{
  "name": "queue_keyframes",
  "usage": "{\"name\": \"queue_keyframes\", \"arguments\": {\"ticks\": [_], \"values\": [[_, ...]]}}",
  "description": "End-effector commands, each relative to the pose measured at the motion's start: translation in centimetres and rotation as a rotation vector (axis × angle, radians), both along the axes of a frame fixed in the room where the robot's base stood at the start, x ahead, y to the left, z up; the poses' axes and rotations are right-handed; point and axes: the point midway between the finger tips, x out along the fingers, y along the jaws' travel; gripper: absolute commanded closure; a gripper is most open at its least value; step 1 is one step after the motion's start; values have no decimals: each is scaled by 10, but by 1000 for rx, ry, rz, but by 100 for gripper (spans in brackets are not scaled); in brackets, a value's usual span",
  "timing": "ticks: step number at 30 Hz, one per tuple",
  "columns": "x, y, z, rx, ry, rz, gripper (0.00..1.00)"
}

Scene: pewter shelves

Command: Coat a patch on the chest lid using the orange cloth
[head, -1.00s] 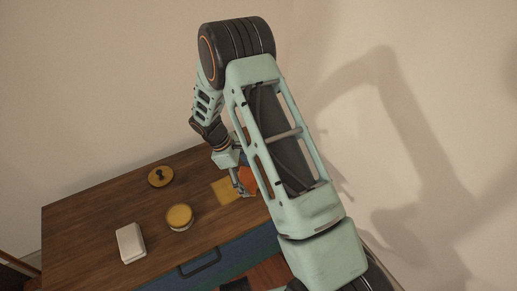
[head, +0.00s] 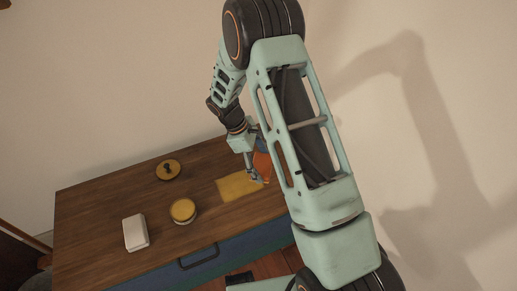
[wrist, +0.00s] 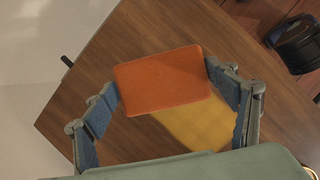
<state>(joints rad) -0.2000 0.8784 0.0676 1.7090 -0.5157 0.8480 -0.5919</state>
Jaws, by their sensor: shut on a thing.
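The wooden chest lid (head: 110,212) lies below my arm and fills much of the wrist view (wrist: 75,120). A yellow patch (head: 236,187) shows on it near the right end; the wrist view shows it (wrist: 205,128) partly behind the cloth. My gripper (head: 257,179) is at the patch's right side, shut on the orange cloth (wrist: 163,80), which sits between the two fingers. In the head view the cloth (head: 262,163) is partly hidden by my gripper and arm. I cannot tell whether the cloth touches the lid.
A round jar with a yellow top (head: 183,210), a white block (head: 135,232) and a yellow disc with a dark knob (head: 168,169) stand left of the patch. The chest's blue front (head: 238,250) has a dark handle. A dark object (wrist: 296,43) lies on the floor.

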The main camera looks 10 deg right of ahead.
Motion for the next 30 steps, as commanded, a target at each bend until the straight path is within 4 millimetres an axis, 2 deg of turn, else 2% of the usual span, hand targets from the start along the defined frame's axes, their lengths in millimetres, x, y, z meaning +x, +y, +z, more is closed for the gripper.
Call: {"name": "queue_keyframes", "arguments": {"ticks": [3, 8, 30], "values": [[-1, 1, 15, 0, 0, -1, 40], [-2, 2, 24, 0, 0, -2, 40], [-2, 3, 24, 0, 0, -2, 40]]}}
